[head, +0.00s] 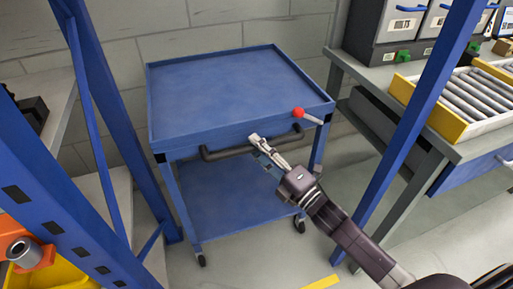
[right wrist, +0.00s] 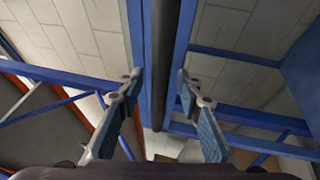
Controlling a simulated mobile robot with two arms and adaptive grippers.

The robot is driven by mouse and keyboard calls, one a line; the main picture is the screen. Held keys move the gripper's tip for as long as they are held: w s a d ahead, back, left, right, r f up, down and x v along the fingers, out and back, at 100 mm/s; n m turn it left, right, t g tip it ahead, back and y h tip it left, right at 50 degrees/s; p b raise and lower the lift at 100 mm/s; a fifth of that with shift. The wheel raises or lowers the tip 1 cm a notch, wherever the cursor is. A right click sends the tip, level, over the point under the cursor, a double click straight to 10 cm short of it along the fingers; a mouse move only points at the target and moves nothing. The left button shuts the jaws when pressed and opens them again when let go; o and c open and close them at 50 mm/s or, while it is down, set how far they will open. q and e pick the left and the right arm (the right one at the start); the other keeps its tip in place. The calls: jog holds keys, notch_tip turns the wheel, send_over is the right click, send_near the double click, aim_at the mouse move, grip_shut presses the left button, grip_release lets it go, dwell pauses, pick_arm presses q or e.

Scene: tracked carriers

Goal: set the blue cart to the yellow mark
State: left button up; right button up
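The blue cart (head: 225,95) stands against the grey wall, with a flat top tray, a lower shelf and casters. A black handle bar (head: 225,151) runs along its front, and a red-knobbed lever (head: 298,113) is at its right front corner. My right gripper (head: 258,141) is at the handle's right half. In the right wrist view its two fingers (right wrist: 160,100) are apart, with the dark handle bar (right wrist: 162,60) lined up between them; I see no finger touching it. The yellow mark (head: 322,283) is a strip on the floor at the bottom edge, partly cut off. My left gripper is not seen.
A blue rack post (head: 415,110) stands right of the cart, before a bench with a yellow-framed roller conveyor (head: 452,118) and grey bins (head: 397,22). Blue rack uprights (head: 105,100) and shelves stand at left. Grey floor is open in front of the cart.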

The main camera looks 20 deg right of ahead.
jog(key=shift+w+a, duration=0.1)
jog(key=shift+w, duration=0.1)
grip_shut()
jog(key=shift+f, duration=0.1)
dwell(0.4)
